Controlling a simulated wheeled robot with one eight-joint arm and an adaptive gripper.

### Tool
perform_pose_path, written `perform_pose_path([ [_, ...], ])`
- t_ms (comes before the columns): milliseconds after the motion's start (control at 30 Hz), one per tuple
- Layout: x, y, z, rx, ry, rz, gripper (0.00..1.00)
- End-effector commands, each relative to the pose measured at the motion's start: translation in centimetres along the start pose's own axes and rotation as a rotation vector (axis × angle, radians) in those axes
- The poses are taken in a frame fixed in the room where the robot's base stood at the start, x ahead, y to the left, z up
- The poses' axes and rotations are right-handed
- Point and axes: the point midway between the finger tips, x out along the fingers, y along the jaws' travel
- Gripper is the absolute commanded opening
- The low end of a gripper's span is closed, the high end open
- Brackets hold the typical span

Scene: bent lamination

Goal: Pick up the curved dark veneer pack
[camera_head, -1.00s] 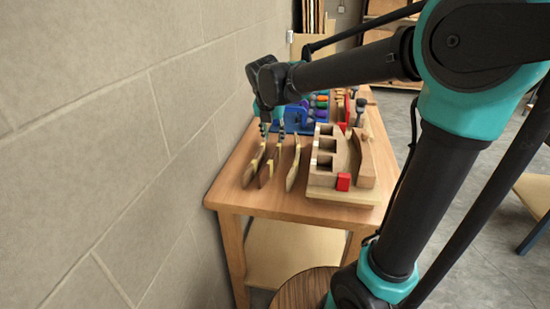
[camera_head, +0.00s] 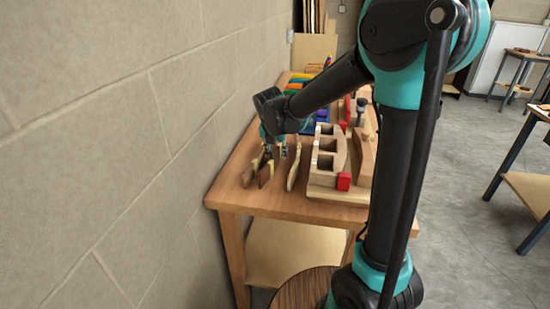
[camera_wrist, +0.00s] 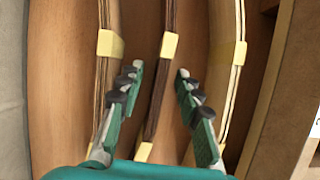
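The curved dark veneer pack (camera_wrist: 162,85) stands on edge on the bench, between two paler packs, with yellow tape around it. It also shows in the head view (camera_head: 266,174), partly hidden behind my gripper. My gripper (camera_wrist: 158,74) is open, one finger on each side of the dark pack, with gaps visible on both sides. In the head view my gripper (camera_head: 274,148) is low over the packs. A pale pack (camera_wrist: 106,75) is left of the left finger, and another pale pack (camera_wrist: 238,75) is right of the right finger.
A wooden form with square openings and red blocks (camera_head: 327,165) stands right of the packs on the bench (camera_head: 285,208). A block wall (camera_head: 130,110) runs along the left side. Colourful items and tools lie farther back.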

Motion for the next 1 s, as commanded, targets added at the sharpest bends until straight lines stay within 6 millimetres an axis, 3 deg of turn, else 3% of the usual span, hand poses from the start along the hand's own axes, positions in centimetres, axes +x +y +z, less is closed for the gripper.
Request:
perform_pose_path([
  [900,0.41,0.0,-0.18,0.0,0.0,0.0,0.35],
  [1000,0.41,0.0,-0.18,0.0,0.0,0.0,0.23],
])
